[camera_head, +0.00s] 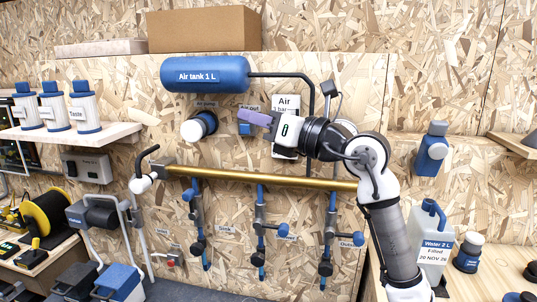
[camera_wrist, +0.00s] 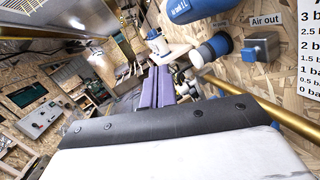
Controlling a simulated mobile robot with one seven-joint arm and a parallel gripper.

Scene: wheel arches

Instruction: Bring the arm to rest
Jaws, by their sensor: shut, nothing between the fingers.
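My arm (camera_head: 385,225) rises from the lower right in the head view and bends left at its white joint. My gripper (camera_head: 245,116) points left in front of the board, below the blue air tank (camera_head: 205,74). Its purple fingers are together with nothing between them, and they also show shut in the wrist view (camera_wrist: 160,72). The gripper covers part of the Air pressure chart (camera_head: 288,104). In the head view it appears above the brass pipe (camera_head: 260,178), apart from it in the picture; the exact depth gap is hard to tell.
A blue and white air pump (camera_head: 199,126) is left of my gripper. Blue-handled valves (camera_head: 262,225) hang under the pipe. A water container (camera_head: 433,255) stands beside my arm at right. A cardboard box (camera_head: 205,28) sits above the tank.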

